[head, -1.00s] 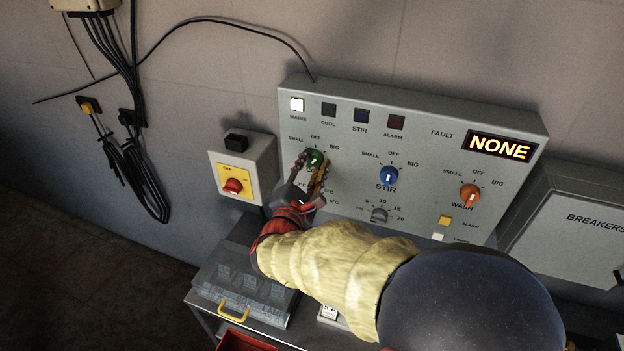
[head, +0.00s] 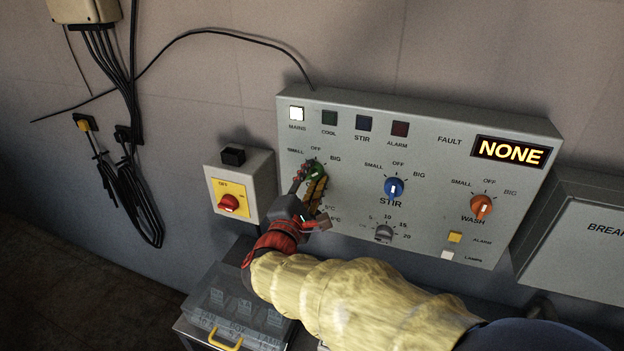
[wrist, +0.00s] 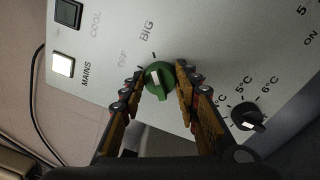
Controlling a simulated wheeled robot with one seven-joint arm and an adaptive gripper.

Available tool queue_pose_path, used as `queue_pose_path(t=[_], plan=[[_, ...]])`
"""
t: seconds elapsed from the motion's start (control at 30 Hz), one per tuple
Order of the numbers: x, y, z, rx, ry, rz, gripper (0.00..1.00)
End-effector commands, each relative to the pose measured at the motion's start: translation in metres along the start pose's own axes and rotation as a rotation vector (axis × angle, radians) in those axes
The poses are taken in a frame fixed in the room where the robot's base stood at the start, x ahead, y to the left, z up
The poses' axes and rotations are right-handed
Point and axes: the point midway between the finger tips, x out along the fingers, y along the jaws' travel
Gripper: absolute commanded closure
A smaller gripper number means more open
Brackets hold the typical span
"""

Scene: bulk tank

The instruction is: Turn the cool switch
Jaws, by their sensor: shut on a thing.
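The cool switch is a green knob (head: 317,170) at the left of the grey control panel (head: 430,140), under a SMALL, OFF, BIG scale. In the wrist view the green knob (wrist: 158,79) sits between the two fingers, with a pale pointer mark on its face. My gripper (head: 311,180) is shut on the knob; it also shows in the wrist view (wrist: 160,86). The fingers partly hide the knob in the head view, so its exact setting is hard to read. The COOL lamp (head: 329,119) is dark green.
A blue STIR knob (head: 394,188) and an orange WASH knob (head: 481,206) lie to the right. A red switch (head: 229,203) on a yellow plate is at left. The MAINS lamp (head: 296,113) is lit; the fault display (head: 511,152) reads NONE.

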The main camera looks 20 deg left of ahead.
Motion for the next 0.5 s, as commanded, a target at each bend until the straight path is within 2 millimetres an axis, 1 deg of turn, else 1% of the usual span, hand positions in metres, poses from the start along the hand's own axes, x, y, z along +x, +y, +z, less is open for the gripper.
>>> queue_pose_path(t=[0.13, 0.17, 0.4, 0.5], plan=[[0.0001, -0.0006, 0.0002, 0.001, -0.001, -0.001, 0.94], [0.0001, -0.0006, 0.0002, 0.000, -0.001, -0.001, 0.68], [0.0001, -0.0004, 0.0001, 0.000, -0.001, -0.001, 0.54], [0.0001, -0.0004, 0.0001, -0.001, 0.000, -0.001, 0.50]])
